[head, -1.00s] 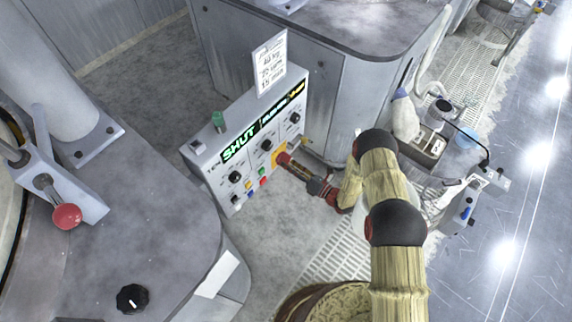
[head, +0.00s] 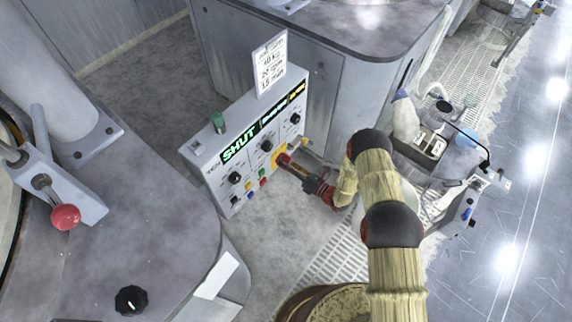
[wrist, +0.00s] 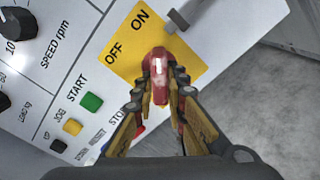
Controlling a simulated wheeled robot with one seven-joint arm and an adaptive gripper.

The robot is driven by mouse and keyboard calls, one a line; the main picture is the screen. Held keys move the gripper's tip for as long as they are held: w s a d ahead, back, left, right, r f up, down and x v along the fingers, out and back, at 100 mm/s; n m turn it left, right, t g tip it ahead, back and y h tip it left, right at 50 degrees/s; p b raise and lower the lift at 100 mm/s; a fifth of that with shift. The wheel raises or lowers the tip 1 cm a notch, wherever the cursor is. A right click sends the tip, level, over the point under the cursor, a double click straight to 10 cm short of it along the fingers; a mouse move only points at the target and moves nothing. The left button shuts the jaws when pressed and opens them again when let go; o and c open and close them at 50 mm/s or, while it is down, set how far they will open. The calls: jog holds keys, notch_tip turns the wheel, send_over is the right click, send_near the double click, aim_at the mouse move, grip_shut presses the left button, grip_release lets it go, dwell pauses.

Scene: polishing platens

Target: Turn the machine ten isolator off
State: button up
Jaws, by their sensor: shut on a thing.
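The machine ten isolator is a yellow plate (wrist: 118,62) marked OFF and ON, with a red handle (wrist: 160,70). In the wrist view my gripper (wrist: 160,92) is shut on the red handle, one finger on each side. My gripper hides part of the plate, so I cannot tell the exact switch position. In the head view the yellow plate (head: 279,153) is at the lower right of the grey control box (head: 240,165), and my gripper (head: 285,160) reaches it from the right.
Close to the handle are a green START button (wrist: 92,102), a yellow JOG button (wrist: 72,126) and a black speed knob (wrist: 28,25). The box display (head: 240,143) reads SHUT. A lever with a red ball (head: 66,217) stands on the left machine. Bare floor lies below the box.

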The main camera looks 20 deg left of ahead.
jog(key=shift+n, duration=0.3)
grip_shut()
jog(key=n+b, duration=0.2)
jog(key=n, duration=0.1)
jog(key=shift+w+f+n, duration=0.15)
jog(key=shift+n, duration=0.15)
jog(key=n+b, duration=0.2)
jog(key=n, duration=0.3)
jog(key=shift+w+d, duration=0.15)
jog(key=n+b, duration=0.1)
jog(key=n, duration=0.3)
jog(key=shift+w+n, duration=0.15)
jog(key=shift+n, duration=0.25)
jog(key=shift+w+d+n+b, duration=0.1)
jog(key=shift+n+b, duration=0.65)
jog(key=shift+n, duration=1.25)
jog(key=o, duration=0.8)
grip_release()
jog(key=shift+c, duration=0.2)
